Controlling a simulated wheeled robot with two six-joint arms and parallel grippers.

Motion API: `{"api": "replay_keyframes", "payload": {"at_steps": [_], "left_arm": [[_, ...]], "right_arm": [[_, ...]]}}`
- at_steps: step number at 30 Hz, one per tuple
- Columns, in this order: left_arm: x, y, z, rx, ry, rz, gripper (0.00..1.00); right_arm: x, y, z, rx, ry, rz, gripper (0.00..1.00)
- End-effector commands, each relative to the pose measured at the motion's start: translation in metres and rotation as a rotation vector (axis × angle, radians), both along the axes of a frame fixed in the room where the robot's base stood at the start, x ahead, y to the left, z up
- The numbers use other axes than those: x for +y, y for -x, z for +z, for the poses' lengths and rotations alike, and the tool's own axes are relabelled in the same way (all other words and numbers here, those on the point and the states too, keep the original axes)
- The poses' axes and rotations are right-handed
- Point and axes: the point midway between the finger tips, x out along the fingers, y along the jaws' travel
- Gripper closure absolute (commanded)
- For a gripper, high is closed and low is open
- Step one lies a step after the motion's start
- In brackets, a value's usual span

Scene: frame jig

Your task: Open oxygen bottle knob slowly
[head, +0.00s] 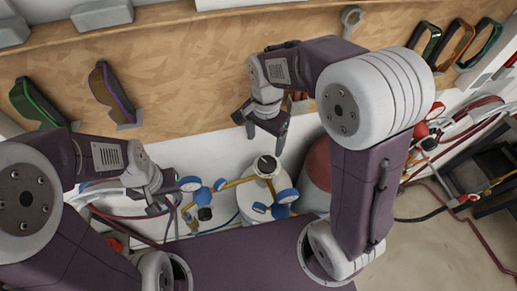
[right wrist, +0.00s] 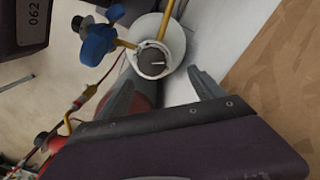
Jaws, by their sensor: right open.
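The oxygen bottle (head: 256,196) is white and stands by the wall in the middle of the head view. Its dark round knob (head: 266,165) sits on top in a pale collar; in the right wrist view the knob (right wrist: 150,61) shows a light pointer line. My right gripper (head: 266,143) is open and empty, just above the knob and toward the wall; its fingers (right wrist: 161,76) lie apart on either side below the knob in the wrist view, not visibly touching it. My left gripper (head: 165,211) is left of the bottle near the hoses; its jaws are too small to judge.
Blue gauges (head: 284,196) and a brass pipe (head: 235,183) flank the bottle top. A red cylinder (head: 317,163) stands right of it, partly behind my right arm. Goggles (head: 110,93) and a wrench (head: 351,20) hang on the wooden board (head: 200,60). Floor is open at lower right.

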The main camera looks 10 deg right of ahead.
Motion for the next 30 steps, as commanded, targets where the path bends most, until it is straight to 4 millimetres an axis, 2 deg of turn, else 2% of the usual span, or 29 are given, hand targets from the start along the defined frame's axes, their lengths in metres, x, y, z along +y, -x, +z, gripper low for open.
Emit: {"api": "replay_keyframes", "payload": {"at_steps": [2,12,17,24,30], "left_arm": [[0.0,0.0,0.004,0.0,0.0,0.0,0.64],[0.0,0.0,0.02,0.0,0.0,0.0,0.64],[0.0,0.0,0.022,0.0,0.0,0.0,0.64],[0.0,0.0,0.021,0.0,0.0,0.0,0.64],[0.0,0.0,0.021,0.0,0.0,0.0,0.64]], "right_arm": [[0.0,0.001,-0.007,0.005,0.002,0.0,0.23],[-0.001,0.003,-0.073,0.007,0.002,0.001,0.23],[-0.001,0.002,-0.087,0.002,0.001,0.002,0.23],[-0.001,0.002,-0.089,0.0,0.0,0.002,0.23],[-0.001,0.002,-0.089,0.002,0.001,0.002,0.78]]}}
